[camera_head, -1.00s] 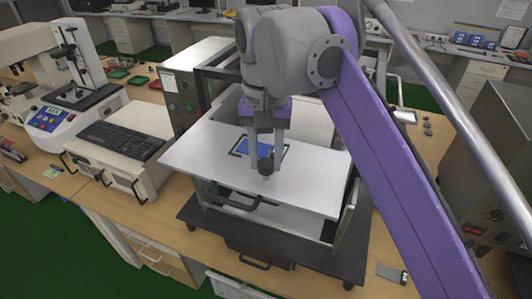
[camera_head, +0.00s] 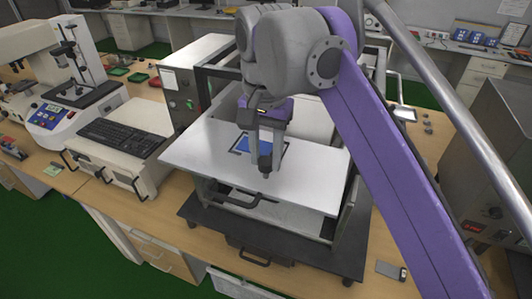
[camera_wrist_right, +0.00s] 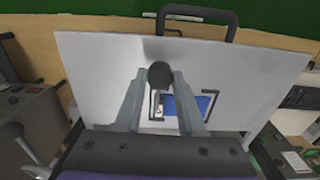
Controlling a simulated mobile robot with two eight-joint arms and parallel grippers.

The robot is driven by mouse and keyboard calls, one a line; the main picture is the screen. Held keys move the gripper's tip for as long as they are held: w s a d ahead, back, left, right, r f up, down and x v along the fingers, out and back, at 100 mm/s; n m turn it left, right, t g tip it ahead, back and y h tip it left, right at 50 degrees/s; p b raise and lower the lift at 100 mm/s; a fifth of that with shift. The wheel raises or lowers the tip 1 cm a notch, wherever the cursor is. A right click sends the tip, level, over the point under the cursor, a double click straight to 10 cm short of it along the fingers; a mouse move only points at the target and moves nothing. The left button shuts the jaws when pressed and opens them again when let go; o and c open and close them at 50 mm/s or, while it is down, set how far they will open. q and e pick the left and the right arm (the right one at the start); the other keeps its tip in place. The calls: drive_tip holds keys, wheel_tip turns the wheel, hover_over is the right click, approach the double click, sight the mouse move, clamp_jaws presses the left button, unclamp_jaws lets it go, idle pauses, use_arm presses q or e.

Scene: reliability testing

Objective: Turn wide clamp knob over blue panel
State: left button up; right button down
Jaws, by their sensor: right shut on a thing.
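The blue panel (camera_head: 243,143) lies in a dark frame on the white plate (camera_head: 200,150) of the test machine, partly hidden behind my right gripper. It also shows in the right wrist view (camera_wrist_right: 205,104). The dark round clamp knob (camera_head: 265,163) stands over the plate by the blue panel. In the right wrist view the knob (camera_wrist_right: 160,74) sits between the fingertips. My right gripper (camera_head: 265,168) points down and is shut on the knob, a finger on each side. My left gripper is not in view.
A control box (camera_head: 188,85) stands at the left, beside a cream unit with a black keyboard (camera_head: 121,137). A large metal box (camera_head: 500,150) stands at the right.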

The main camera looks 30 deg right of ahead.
sight(266, 160)
drive_tip(key=c, duration=0.5)
unclamp_jaws()
wheel_tip(266, 160, up, 11)
drive_tip(key=shift+f, duration=0.1)
idle(0.5)
